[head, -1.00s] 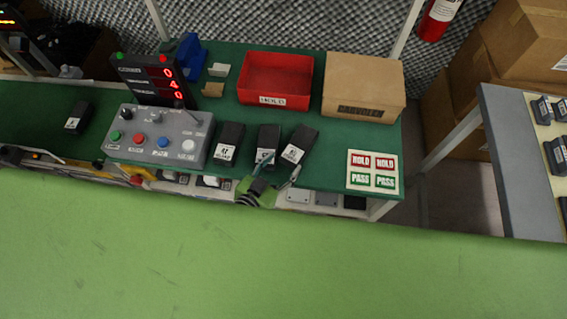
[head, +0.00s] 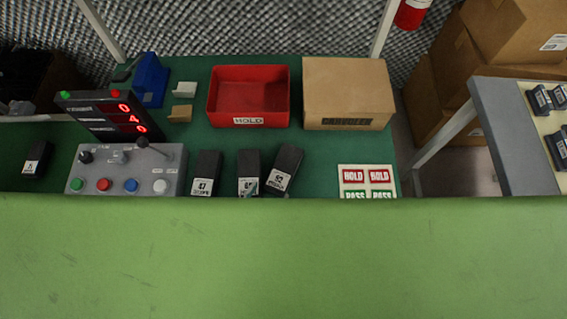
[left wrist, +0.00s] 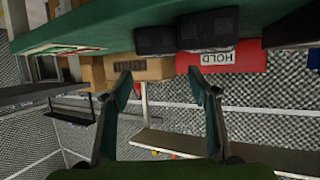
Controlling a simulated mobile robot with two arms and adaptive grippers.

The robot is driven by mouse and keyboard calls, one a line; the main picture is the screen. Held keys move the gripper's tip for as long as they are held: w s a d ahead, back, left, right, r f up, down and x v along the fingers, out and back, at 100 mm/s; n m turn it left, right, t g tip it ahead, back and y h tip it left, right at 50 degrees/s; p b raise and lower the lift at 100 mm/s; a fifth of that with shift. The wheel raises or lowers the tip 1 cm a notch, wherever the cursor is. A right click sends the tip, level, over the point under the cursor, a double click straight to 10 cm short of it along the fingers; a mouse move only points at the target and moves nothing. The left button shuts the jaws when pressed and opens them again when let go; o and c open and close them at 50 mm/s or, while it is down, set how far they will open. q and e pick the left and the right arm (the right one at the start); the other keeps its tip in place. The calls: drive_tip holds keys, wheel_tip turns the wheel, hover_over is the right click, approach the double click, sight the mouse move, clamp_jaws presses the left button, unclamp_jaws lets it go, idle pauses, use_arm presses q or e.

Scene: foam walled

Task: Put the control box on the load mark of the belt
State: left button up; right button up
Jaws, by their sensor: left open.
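Three black control boxes with white number labels stand in a row on the green bench: a left one (head: 206,173), a middle one (head: 248,172) and a tilted right one (head: 284,169). My left gripper (left wrist: 160,74) is open and empty; in the left wrist view its teal fingers are spread below two dark boxes (left wrist: 208,28), apart from them. The green foreground hides the rest. I cannot make out a load mark or the belt for certain. My right gripper is not in view.
A grey button panel (head: 127,172) with a joystick and a red-digit display (head: 108,116) stand at left. A red HOLD bin (head: 212,104) and cardboard box (head: 348,94) stand behind. HOLD/PASS labels (head: 366,180) lie right. Another black box (head: 37,160) is far left.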

sight(285, 166)
use_arm(q)
drive_tip(key=x, duration=0.6)
drive_tip(key=shift+d, duration=0.1)
drive_tip(key=shift+w+d+f, duration=0.1)
drive_tip(key=shift+w+d, duration=0.05)
drive_tip(key=shift+w, duration=0.3)
drive_tip(key=shift+w+d, duration=0.15)
drive_tip(key=shift+w, duration=0.2)
drive_tip(key=x, duration=0.4)
drive_tip(key=shift+w+d, duration=0.15)
drive_tip(key=c, duration=1.3)
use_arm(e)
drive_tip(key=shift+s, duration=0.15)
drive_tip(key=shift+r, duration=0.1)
